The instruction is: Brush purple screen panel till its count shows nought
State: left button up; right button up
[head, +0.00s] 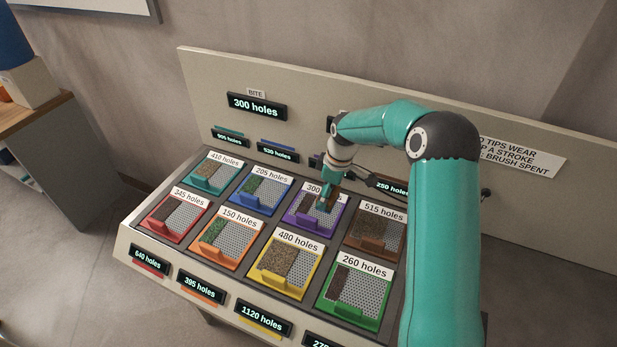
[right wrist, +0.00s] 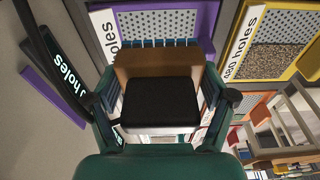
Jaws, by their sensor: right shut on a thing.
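The purple screen panel (head: 303,219) sits in the far row of the sloped bench, third from the left, with a label starting "300". Part of its mesh is bare grey, and my right gripper covers part of it. Its purple frame (right wrist: 170,12) also shows at the top of the right wrist view. My right gripper (head: 325,196) is over this panel, shut on a brush with a black block (right wrist: 160,102) and a brown part beyond it. My left gripper is out of view.
Other panels surround it: blue (head: 262,190), brown (head: 376,235), yellow (head: 286,268), orange (head: 223,238), plus teal, red and green. A "BITE" display (head: 257,105) reads 300 holes on the backboard. A sign about tips wearing (head: 522,150) is partly behind my right arm.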

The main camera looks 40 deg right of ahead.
aim_at(314, 209)
jog(key=shift+w+d+r, duration=0.1)
jog(key=shift+d, duration=0.1)
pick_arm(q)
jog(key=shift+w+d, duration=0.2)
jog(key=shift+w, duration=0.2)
pick_arm(e)
jog(key=shift+w, duration=0.1)
pick_arm(q)
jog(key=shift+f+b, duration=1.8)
jog(key=shift+b, duration=0.05)
pick_arm(e)
jog(key=shift+f, duration=2.05)
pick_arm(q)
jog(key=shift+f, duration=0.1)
pick_arm(e)
jog(key=shift+f, duration=0.1)
jog(key=shift+f+b, duration=0.55)
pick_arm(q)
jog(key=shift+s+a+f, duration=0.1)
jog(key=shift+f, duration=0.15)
pick_arm(e)
jog(key=shift+w+a, duration=0.45)
jog(key=shift+w, duration=0.25)
jog(key=shift+w+a, duration=0.45)
jog(key=shift+w, duration=0.25)
